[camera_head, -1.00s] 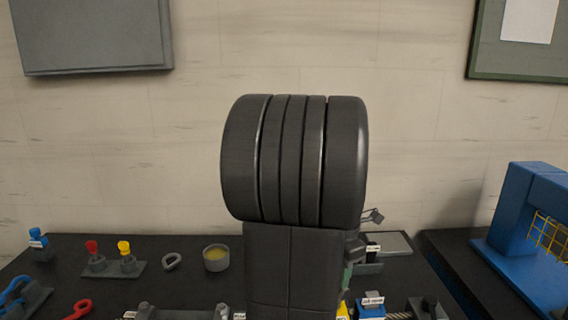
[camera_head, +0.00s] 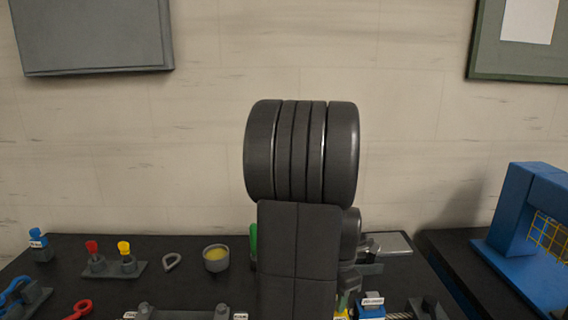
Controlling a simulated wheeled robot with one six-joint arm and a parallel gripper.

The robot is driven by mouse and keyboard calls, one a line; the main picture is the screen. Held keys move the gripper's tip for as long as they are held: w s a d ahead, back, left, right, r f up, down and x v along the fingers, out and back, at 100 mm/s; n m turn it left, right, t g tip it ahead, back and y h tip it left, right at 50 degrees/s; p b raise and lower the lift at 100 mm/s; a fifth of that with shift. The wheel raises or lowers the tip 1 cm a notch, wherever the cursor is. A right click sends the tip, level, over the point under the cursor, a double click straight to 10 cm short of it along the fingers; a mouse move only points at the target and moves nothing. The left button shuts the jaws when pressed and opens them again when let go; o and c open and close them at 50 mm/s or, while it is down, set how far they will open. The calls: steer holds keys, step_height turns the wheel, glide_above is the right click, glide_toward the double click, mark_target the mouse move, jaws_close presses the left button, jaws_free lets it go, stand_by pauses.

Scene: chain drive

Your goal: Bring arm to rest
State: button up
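My arm stands upright in the middle of the head view, its dark rounded joint and link in front of the black bench (camera_head: 190,270). My gripper is not visible; the arm hides whatever lies behind it. A green piece (camera_head: 253,246) shows just left of the arm link, partly hidden, and I cannot tell what it belongs to.
On the bench are a blue-topped part (camera_head: 38,245), red and yellow knobs on a grey plate (camera_head: 115,264), a grey ring (camera_head: 171,263), a cup with yellow contents (camera_head: 216,258) and a red hook (camera_head: 79,309). A blue frame (camera_head: 520,230) stands at right.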

steer(key=m, duration=0.5)
steer(key=shift+r, duration=0.15)
steer(key=m, duration=0.5)
steer(key=shift+m, duration=0.3)
steer(key=shift+s+r, duration=0.1)
